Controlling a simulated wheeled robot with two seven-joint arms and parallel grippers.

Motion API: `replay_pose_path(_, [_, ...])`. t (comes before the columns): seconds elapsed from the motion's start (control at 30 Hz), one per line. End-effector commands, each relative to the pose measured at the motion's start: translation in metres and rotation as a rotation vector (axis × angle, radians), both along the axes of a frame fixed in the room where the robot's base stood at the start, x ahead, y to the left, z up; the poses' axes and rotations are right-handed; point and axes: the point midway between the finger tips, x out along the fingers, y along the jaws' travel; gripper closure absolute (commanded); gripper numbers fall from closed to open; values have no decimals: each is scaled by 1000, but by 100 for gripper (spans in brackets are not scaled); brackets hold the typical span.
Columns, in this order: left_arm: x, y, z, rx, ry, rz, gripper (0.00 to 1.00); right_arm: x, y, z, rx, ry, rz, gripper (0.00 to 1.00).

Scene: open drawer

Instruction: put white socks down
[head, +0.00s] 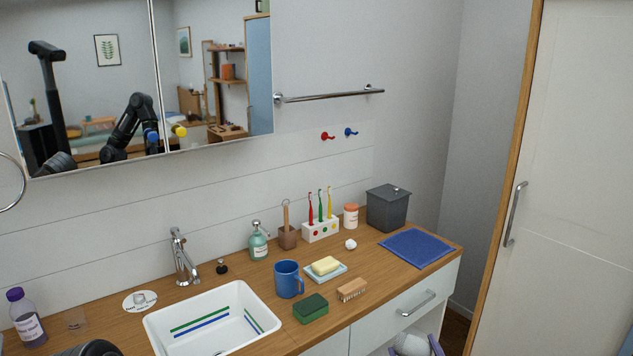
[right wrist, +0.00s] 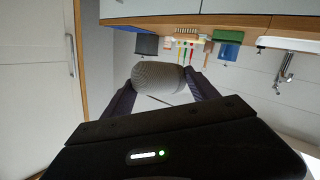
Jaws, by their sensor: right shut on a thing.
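The white socks (right wrist: 160,77) are a rolled, ribbed bundle that looks greyish in the right wrist view. They also show at the bottom edge of the head view (head: 411,344), partly cut off. My right gripper (right wrist: 160,92) is shut on them, with one dark finger on each side. It holds them in front of the vanity, below the drawer handle. What lies under the socks is hidden. My left gripper is not in view.
The drawer front (head: 385,323) with its metal handle (head: 416,303) is close above the socks. The wooden counter holds a sink (head: 212,318), blue mug (head: 288,279), green sponge (head: 311,308), brush (head: 352,289) and blue cloth (head: 417,248). A white door (head: 565,190) stands at right.

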Motion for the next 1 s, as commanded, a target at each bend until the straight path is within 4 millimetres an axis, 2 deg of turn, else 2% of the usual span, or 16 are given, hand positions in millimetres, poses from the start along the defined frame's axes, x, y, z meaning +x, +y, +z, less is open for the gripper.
replay_pose_path(0.37, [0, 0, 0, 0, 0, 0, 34, 0, 2, 0, 0, -1, 10, 72])
replay_pose_path(0.57, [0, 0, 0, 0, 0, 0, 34, -3, 15, -4, 1, 0, 90, 72])
replay_pose_path(0.77, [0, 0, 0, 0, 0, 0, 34, -10, 44, -12, 0, 1, 267, 72])
replay_pose_path(1.0, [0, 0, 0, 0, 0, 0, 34, -22, 90, -25, 0, 1, 549, 72])
